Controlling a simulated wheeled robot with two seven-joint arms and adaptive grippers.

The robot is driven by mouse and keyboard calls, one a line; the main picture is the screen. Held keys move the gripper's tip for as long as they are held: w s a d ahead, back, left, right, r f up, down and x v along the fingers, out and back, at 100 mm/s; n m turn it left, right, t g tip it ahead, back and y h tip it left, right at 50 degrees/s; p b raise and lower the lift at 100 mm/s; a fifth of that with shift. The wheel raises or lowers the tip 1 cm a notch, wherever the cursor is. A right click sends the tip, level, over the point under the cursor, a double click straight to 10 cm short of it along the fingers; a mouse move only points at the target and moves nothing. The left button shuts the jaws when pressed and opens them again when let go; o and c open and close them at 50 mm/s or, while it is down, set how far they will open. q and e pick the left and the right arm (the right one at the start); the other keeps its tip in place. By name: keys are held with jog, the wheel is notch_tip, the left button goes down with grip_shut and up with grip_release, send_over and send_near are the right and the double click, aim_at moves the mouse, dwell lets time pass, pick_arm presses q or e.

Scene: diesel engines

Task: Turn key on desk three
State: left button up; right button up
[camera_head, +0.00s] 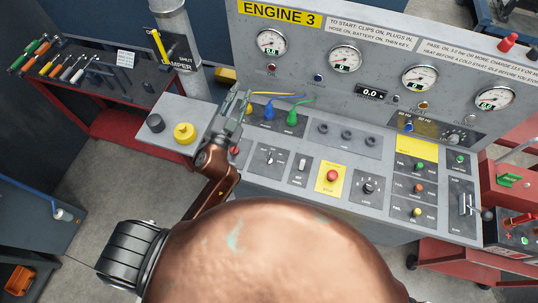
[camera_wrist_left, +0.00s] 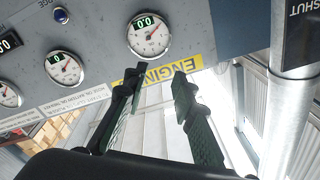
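Desk three (camera_head: 150,132) is a grey console with an upright panel labelled ENGINE 3 (camera_head: 280,14). A small panel on its left part carries a dark turn switch (camera_head: 269,156), which may be the key; it is too small to be sure. My left gripper (camera_head: 241,95) is over the desk's left part, up and left of that switch. In the left wrist view my left gripper (camera_wrist_left: 158,78) is open, with nothing between its fingers, and faces the gauges and the label; the switch is not in that view. My right gripper is not in view.
A red stop button (camera_head: 332,175) on yellow and a selector knob (camera_head: 368,188) sit right of the switch. Blue (camera_head: 268,111) and green (camera_head: 292,117) plugs stand right of my gripper. A yellow knob (camera_head: 184,132) is to its left. A vertical pipe (camera_head: 178,40) rises behind.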

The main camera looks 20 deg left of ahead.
pick_arm(q)
jog(key=s+d+r+m+g+h, duration=0.1)
jog(key=d+r+m+g+h, duration=0.1)
jog(key=d+r+m+h, duration=0.55)
jog(key=s+d+r+m+g+h, duration=0.2)
jog(key=d+m+h, duration=0.65)
jog(key=d, duration=0.65)
jog(key=s+d+f+m+g+h, duration=0.1)
jog(key=s+d+f+m+g, duration=0.45)
jog(key=d+m+g, duration=0.4)
jog(key=m+g+y, duration=0.4)
jog(key=g+y, duration=0.1)
jog(key=y, duration=1.2)
send_over(269, 155)
jog(key=f, duration=2.5)
jog(key=shift+d+f, duration=0.2)
jog(key=shift+a+f, duration=0.2)
jog(key=shift+a, duration=0.05)
notch_tip(269, 155, down, 7)
jog(key=shift+f+p, duration=0.1)
jog(key=shift+p, duration=0.75)
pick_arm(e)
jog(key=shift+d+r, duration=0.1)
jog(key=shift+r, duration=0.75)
